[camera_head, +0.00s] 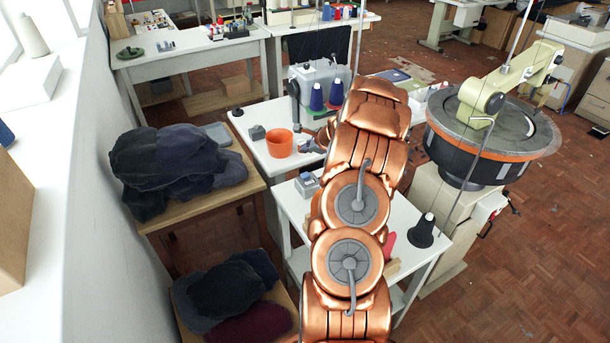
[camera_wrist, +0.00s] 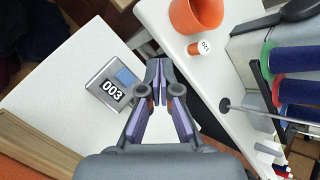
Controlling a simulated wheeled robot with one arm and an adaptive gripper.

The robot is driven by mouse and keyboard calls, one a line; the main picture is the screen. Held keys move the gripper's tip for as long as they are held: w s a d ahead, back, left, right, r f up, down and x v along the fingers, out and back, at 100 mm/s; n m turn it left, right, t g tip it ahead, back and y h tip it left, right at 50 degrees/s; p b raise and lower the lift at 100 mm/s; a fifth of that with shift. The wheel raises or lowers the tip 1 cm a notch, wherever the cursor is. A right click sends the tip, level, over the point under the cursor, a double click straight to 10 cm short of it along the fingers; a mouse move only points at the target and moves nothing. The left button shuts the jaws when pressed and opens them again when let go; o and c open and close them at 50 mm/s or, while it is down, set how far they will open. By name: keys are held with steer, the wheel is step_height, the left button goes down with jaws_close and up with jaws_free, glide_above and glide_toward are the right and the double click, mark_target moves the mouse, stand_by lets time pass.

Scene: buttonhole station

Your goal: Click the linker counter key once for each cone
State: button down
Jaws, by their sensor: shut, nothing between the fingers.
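The linker counter is a grey box (camera_wrist: 109,88) in the wrist view, on a white table. Its display reads 003, and a blue key (camera_wrist: 126,76) is on its upper face. It also shows in the head view as a small grey box (camera_head: 307,185) left of my arm. My gripper (camera_wrist: 157,68) is shut and empty, its tips just right of the key in the wrist picture; whether they touch anything is unclear. The head view shows blue cones (camera_head: 316,98) on the machine.
An orange cup (camera_wrist: 196,14) and a small orange-and-white labelled piece (camera_wrist: 200,48) are on the neighbouring table. A dark gap separates the tables. A round linking machine (camera_head: 475,150) is at right, dark cloth piles (camera_head: 170,160) at left.

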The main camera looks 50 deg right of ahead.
mark_target(306, 175)
steer(key=shift+f+b, duration=3.45)
steer(key=shift+f, duration=0.9)
steer(key=shift+f+b, duration=0.3)
steer(key=shift+f, duration=0.15)
steer(key=shift+f+b, duration=0.35)
steer(key=shift+f, duration=0.15)
steer(key=shift+r, duration=0.1)
steer(key=shift+r+p, duration=0.85)
steer(key=shift+r, duration=0.05)
steer(key=shift+r+p, duration=2.1)
steer(key=shift+r, duration=0.4)
